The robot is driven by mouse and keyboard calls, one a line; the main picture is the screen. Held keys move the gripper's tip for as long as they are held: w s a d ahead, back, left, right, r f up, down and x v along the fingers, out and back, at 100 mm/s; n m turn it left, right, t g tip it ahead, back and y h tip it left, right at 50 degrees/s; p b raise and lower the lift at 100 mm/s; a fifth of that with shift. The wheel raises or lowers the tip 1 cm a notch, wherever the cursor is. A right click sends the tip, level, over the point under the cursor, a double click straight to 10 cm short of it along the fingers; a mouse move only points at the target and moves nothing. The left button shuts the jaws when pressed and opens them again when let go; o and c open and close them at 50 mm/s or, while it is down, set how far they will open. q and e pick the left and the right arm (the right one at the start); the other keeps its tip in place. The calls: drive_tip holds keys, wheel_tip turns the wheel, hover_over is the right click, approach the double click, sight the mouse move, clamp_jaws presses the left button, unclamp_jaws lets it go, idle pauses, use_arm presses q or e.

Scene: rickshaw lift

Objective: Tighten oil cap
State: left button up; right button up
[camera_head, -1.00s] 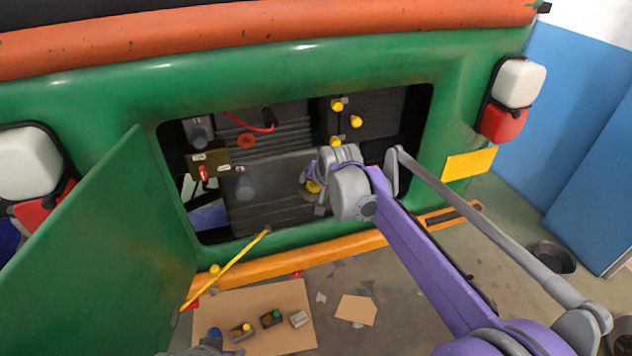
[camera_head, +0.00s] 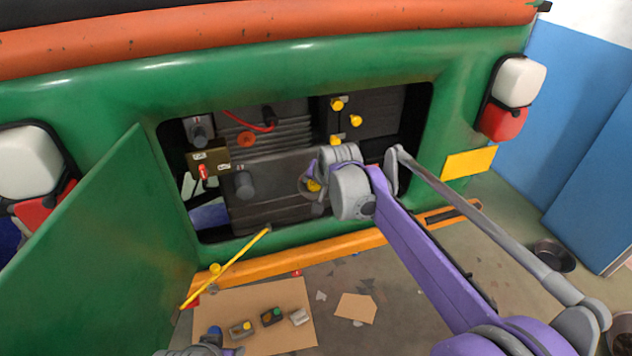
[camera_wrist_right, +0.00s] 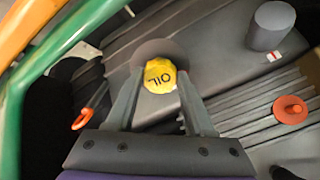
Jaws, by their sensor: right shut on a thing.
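The yellow oil cap (camera_wrist_right: 160,76), marked OIL, sits on a round dark seat on the engine in the right wrist view. In the head view the oil cap (camera_head: 313,185) is partly hidden by my right gripper. My right gripper (camera_wrist_right: 159,88) reaches into the open engine bay, and its two fingers are shut on the cap, one on each side. My left gripper (camera_head: 205,346) is only partly in view at the bottom edge of the head view, and its fingers cannot be made out.
The green hatch door (camera_head: 95,225) hangs open on the left, with a yellow rod (camera_head: 228,266) beside it. Several yellow caps (camera_head: 337,104) sit at the upper right of the bay. A cardboard sheet (camera_head: 290,298) with small parts lies on the floor.

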drive_tip(key=m, duration=0.2)
drive_tip(key=shift+m, duration=0.4)
drive_tip(key=m, duration=0.2)
drive_tip(key=shift+m, duration=1)
drive_tip(key=m, duration=0.3)
drive_tip(key=shift+p, duration=0.3)
drive_tip(key=o, duration=0.8)
drive_tip(key=shift+f+m, duration=0.1)
drive_tip(key=shift+m, duration=0.2)
drive_tip(key=o, duration=0.5)
drive_tip(key=shift+w, duration=0.1)
drive_tip(key=shift+o, duration=0.2)
